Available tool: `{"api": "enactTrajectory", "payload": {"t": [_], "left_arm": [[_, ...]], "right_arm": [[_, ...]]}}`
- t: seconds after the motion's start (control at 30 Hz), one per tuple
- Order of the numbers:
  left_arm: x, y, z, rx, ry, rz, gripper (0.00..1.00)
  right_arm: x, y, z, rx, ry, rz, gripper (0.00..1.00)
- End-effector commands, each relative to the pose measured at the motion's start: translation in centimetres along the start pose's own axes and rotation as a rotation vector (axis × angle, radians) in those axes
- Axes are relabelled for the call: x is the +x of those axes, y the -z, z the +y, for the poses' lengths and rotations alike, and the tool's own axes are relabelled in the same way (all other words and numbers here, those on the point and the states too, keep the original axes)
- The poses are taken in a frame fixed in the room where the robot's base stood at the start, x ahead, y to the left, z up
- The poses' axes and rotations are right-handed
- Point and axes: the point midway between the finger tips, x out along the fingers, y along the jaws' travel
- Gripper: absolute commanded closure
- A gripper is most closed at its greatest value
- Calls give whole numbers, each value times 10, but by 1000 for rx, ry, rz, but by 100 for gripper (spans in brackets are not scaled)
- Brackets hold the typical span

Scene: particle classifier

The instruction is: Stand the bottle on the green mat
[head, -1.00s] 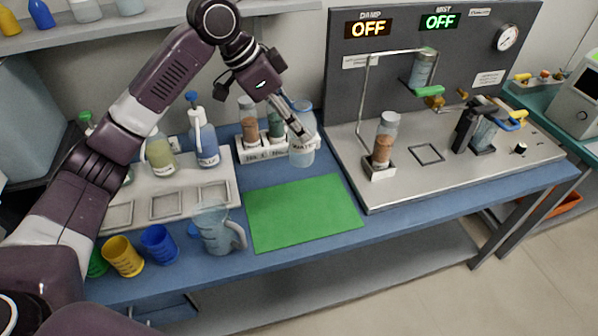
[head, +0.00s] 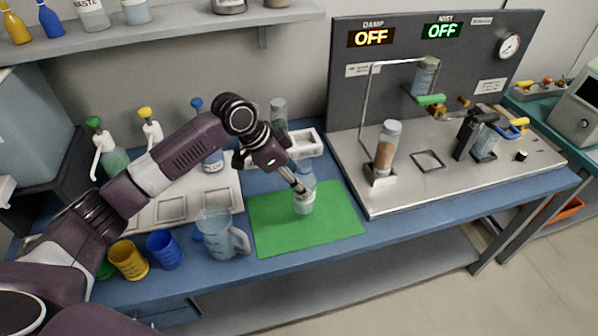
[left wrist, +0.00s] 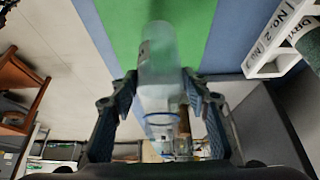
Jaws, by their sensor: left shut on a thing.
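The bottle (head: 305,204) is clear with a pale label. It stands about upright over the back middle part of the green mat (head: 335,232); I cannot tell whether its base touches the mat. My left gripper (head: 300,189) comes in from the left and is shut on the bottle's upper part. In the left wrist view the gripper's two fingers (left wrist: 158,92) are on either side of the bottle (left wrist: 158,55), with the green mat (left wrist: 115,25) beyond it. My right gripper is not in view.
A clear jug (head: 218,238) stands just left of the mat. A white rack (head: 306,146) is behind the mat, and the metal apparatus base (head: 440,185) is to its right. Yellow (head: 128,260) and blue (head: 165,250) cups stand at the front left. The mat's front is clear.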

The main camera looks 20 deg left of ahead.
Motion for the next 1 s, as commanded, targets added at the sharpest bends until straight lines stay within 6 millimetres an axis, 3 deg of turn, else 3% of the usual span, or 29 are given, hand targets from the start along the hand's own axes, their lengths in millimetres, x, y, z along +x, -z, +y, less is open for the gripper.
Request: {"api": "enactTrajectory", "payload": {"t": [0.3, 0.67, 0.7, 0.87, 1.0], "left_arm": [[31, -18, 0, -2, 0, 1, 93], [34, -19, 0, -1, 0, 1, 93], [35, -20, 1, -1, -1, -1, 56], [35, -20, 1, -1, -1, -1, 40], [35, -20, 1, -1, -1, -1, 40]], "right_arm": [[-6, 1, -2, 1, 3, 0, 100], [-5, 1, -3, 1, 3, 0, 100], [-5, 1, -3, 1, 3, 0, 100], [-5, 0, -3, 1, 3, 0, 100], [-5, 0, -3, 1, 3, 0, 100]]}}
